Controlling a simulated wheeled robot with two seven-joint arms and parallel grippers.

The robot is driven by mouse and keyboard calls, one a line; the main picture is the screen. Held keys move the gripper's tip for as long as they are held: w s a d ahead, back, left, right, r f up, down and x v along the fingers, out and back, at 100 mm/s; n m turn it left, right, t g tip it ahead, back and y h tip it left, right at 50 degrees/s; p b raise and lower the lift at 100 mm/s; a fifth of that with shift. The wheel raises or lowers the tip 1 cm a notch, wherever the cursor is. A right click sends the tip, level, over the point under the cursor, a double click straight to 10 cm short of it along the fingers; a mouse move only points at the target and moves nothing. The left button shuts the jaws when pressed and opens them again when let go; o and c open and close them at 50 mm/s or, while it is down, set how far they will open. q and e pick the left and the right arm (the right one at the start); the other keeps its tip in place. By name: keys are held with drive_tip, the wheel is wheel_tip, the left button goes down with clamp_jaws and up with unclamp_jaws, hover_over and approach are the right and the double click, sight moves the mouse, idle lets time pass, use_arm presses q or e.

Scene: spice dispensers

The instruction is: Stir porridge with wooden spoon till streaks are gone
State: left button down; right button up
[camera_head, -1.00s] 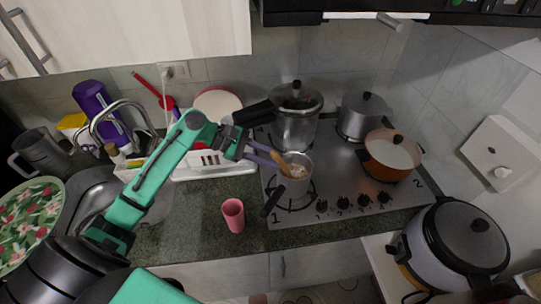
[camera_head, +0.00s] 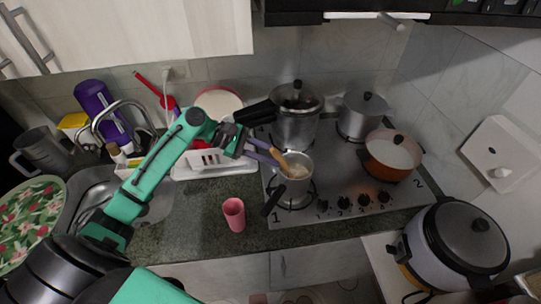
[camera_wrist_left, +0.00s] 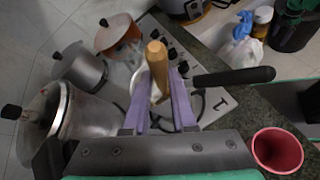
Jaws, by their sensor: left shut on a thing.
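A small metal saucepan (camera_head: 293,190) with a black handle stands on the front left burner of the stove. Pale porridge (camera_head: 298,171) shows inside it; streaks are too small to tell. My left gripper (camera_head: 268,154) is shut on the wooden spoon (camera_head: 279,159), whose lower end goes down into the saucepan. In the left wrist view the spoon's handle (camera_wrist_left: 156,62) stands between the purple fingers and hides part of the saucepan (camera_wrist_left: 141,82). My right gripper is not in view.
A large lidded pot (camera_head: 296,126) stands close behind the saucepan. A grey lidded pot (camera_head: 361,117) and an orange lidded pot (camera_head: 391,160) are to the right. A pink cup (camera_head: 234,214) stands on the counter (camera_head: 190,228) at the left.

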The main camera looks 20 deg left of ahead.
use_arm(q)
drive_tip(key=shift+w, duration=0.1)
drive_tip(key=s+a+r, duration=0.2)
drive_tip(key=s+r, duration=0.2)
drive_tip(key=r, duration=0.6)
drive_tip(key=shift+s+a+r, duration=0.15)
drive_tip(key=shift+s+r, duration=0.1)
drive_tip(key=shift+s, duration=0.05)
drive_tip(key=shift+r, duration=2.5)
